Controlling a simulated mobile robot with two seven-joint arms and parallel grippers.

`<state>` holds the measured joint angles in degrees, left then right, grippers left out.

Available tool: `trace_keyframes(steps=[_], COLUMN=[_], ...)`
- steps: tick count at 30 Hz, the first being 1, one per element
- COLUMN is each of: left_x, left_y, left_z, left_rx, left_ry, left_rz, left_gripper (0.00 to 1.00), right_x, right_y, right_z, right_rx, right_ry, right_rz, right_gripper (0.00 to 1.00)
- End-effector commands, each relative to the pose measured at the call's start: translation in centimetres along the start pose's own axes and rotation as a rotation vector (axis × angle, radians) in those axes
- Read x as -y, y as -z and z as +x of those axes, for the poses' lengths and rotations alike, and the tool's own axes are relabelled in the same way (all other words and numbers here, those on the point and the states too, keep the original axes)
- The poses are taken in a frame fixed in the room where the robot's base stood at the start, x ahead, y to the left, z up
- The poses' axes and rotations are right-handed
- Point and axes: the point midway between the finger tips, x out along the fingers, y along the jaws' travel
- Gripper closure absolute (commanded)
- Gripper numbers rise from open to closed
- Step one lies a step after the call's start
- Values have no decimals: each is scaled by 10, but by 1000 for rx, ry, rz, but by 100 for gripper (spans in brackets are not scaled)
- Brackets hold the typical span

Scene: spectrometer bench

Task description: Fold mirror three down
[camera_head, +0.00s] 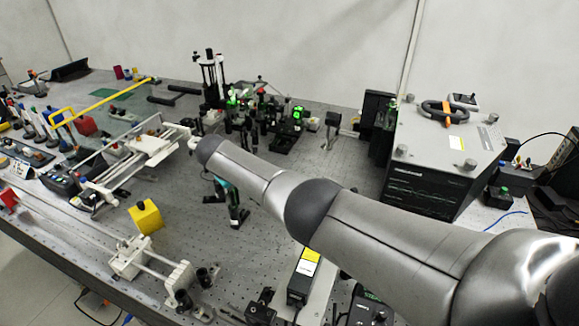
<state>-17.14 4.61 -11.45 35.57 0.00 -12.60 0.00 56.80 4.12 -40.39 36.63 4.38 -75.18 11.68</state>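Mirror three cannot be told apart by any label. Several small dark optical mounts on posts stand at the back middle of the bench, among them a mount with a bright green glow (298,113). A dark post mount with a teal part (233,205) stands on the bench below my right arm, partly hidden by it. My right arm comes in from the lower right and reaches across the middle of the bench. My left arm and gripper are out of the picture.
A large grey instrument box (440,150) stands at the right. White rail assemblies (140,258) lie at the left and front, near a yellow block (146,217). A long yellow bar (105,100) lies at the back left. Bare grey bench (215,250) shows at the front middle.

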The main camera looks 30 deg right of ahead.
Motion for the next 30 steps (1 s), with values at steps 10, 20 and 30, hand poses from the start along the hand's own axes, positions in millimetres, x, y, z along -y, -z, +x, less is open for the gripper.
trace_keyframes(steps=[10, 20, 30], left_x=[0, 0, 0], left_y=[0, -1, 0], left_z=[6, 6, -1], left_rx=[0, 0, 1], left_ry=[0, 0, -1], left_rz=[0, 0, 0], left_gripper=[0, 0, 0], right_x=[8, 8, 2], right_y=[0, 0, 1], right_z=[5, 5, 0], right_rx=[0, 0, 0], right_ry=[0, 0, 0], right_rz=[1, 1, 2], right_gripper=[100, 100, 100])
